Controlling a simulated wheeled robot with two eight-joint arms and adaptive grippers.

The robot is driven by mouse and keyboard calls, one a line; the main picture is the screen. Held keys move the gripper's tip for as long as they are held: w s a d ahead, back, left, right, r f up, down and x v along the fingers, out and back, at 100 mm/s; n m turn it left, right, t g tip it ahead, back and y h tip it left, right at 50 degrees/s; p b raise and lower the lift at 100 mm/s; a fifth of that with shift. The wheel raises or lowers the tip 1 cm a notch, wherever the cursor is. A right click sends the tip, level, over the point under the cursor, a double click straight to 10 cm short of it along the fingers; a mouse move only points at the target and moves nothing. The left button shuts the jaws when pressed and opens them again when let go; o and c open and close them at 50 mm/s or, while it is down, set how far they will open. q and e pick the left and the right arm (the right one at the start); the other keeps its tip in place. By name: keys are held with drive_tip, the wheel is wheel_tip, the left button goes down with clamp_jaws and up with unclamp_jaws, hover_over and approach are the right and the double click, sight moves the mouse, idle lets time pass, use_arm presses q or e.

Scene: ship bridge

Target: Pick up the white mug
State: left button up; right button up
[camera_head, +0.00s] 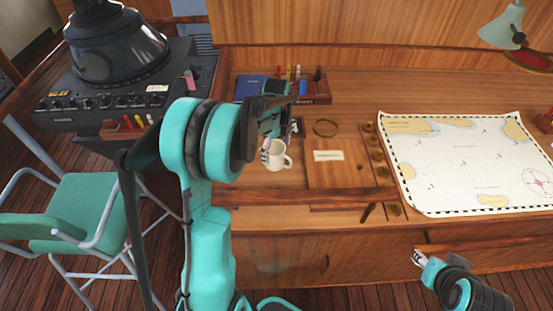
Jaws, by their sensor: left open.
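The white mug (278,156) stands upright on the wooden desk, its handle to the right. My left arm reaches over the desk from the left. My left gripper (265,151) is open at the mug's left side, with its fingers close against or beside the mug. I cannot tell whether they touch it. Part of the gripper is hidden behind my own arm. My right gripper (418,258) is low at the right, in front of the desk drawers and well away from the mug. Its jaws are too small to read.
A wooden board with a white label (328,156) lies right of the mug, with a brass ring (326,128) behind it. A sea chart (465,160) covers the right. A rack (317,93) with a blue book (251,87) stands behind. A raised ledge (330,197) edges the desk's front.

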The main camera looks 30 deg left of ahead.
use_arm(q)
wheel_tip(320, 180, down, 4)
drive_tip(key=shift+w+a+r+b, duration=0.1)
drive_tip(key=shift+w+a+b, duration=0.05)
drive_tip(key=shift+b, duration=0.25)
drive_tip(key=c, duration=1.5)
